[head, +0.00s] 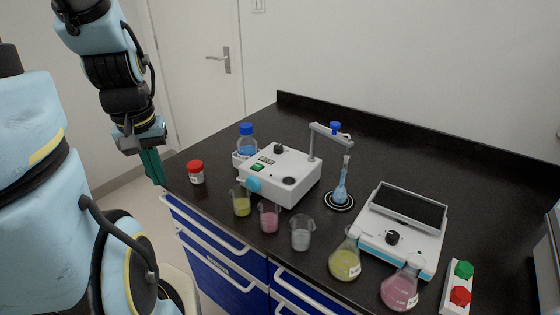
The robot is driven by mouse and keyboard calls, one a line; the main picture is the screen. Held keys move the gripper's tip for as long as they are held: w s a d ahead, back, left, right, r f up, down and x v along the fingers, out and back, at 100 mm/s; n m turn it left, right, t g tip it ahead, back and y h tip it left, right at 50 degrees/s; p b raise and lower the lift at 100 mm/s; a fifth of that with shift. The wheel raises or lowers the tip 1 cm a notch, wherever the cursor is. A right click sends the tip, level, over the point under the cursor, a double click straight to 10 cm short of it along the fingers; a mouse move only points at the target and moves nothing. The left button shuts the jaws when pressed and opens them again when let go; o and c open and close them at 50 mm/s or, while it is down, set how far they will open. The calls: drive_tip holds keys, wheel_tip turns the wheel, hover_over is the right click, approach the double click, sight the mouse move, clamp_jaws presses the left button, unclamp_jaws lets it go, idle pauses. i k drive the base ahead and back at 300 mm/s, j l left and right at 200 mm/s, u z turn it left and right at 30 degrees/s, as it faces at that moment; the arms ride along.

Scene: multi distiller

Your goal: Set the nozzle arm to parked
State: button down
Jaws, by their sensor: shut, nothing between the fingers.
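The nozzle arm (328,133) is a grey horizontal bar on a thin post at the back right of the white dispenser box (280,172). It carries a blue knob (335,126) near its outer end. That end reaches over a narrow-necked flask of blue liquid (341,188), which stands on a round dark plate with pale rings. My gripper (153,168) points down with its teal fingers shut and empty. It is to the left of the bench's left edge, well apart from the nozzle arm.
A red-capped jar (195,172) and a blue-capped bottle (247,141) stand on the bench's left. Beakers (241,202) line the front edge. Two flasks (345,261) stand before a white device with a dark panel (402,222). The bench's back is clear.

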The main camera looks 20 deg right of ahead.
sight(332, 134)
drive_tip(key=z, duration=0.85)
